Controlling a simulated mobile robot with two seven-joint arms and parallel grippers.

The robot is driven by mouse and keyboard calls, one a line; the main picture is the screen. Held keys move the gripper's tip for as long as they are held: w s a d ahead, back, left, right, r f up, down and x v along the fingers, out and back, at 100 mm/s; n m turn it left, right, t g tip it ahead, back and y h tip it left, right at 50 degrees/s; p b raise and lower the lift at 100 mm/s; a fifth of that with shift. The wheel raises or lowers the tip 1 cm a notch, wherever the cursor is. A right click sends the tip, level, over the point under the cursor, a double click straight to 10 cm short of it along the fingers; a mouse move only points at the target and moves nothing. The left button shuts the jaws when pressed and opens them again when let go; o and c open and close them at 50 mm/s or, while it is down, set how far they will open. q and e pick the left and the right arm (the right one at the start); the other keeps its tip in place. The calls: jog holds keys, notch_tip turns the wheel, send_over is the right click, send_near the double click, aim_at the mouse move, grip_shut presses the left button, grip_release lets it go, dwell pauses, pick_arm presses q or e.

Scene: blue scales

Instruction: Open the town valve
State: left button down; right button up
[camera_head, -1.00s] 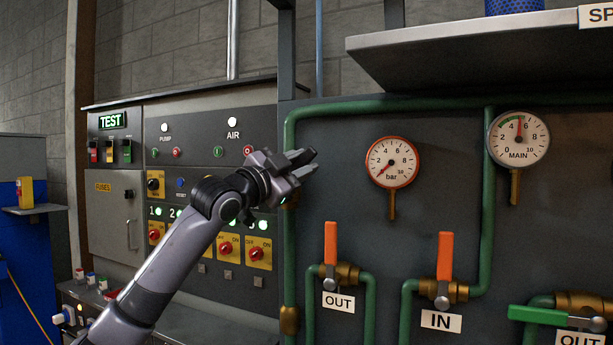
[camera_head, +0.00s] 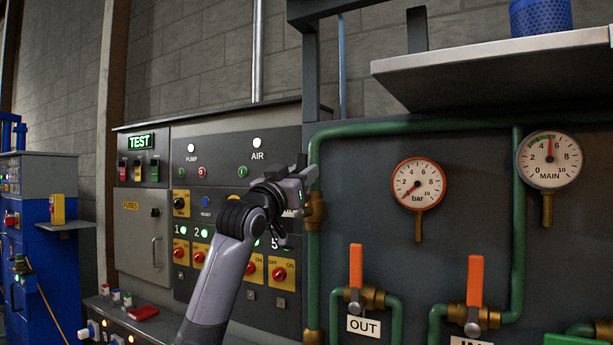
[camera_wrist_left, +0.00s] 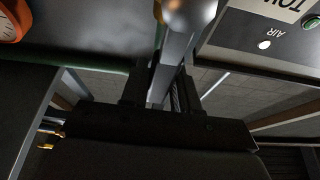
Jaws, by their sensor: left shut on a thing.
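My left gripper (camera_head: 302,182) is at the left green pipe, in front of the brass valve body (camera_head: 316,211). In the left wrist view the left gripper (camera_wrist_left: 160,92) is shut on a grey lever (camera_wrist_left: 172,60), which runs up to a brass part (camera_wrist_left: 186,14). A white label (camera_wrist_left: 282,6) beside it shows the letters "TOW", cut off by the frame edge. In the head view my gripper and wrist hide the lever and most of the label. My right gripper is in neither view.
Two upright orange levers (camera_head: 355,265) (camera_head: 474,281) stand on the panel to the right. A red-rimmed bar gauge (camera_head: 418,184) and the main gauge (camera_head: 549,160) are above them. A grey shelf (camera_head: 500,72) juts out at top right. A control panel (camera_head: 222,147) with switches is behind my arm.

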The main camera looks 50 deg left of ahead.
pick_arm(q)
jog(key=shift+a+n, duration=0.15)
jog(key=shift+n, duration=0.25)
jog(key=c, duration=0.9)
grip_release()
jog(key=shift+s, duration=0.1)
jog(key=b+v, duration=0.2)
jog(key=v, duration=0.5)
jog(key=shift+b, duration=0.4)
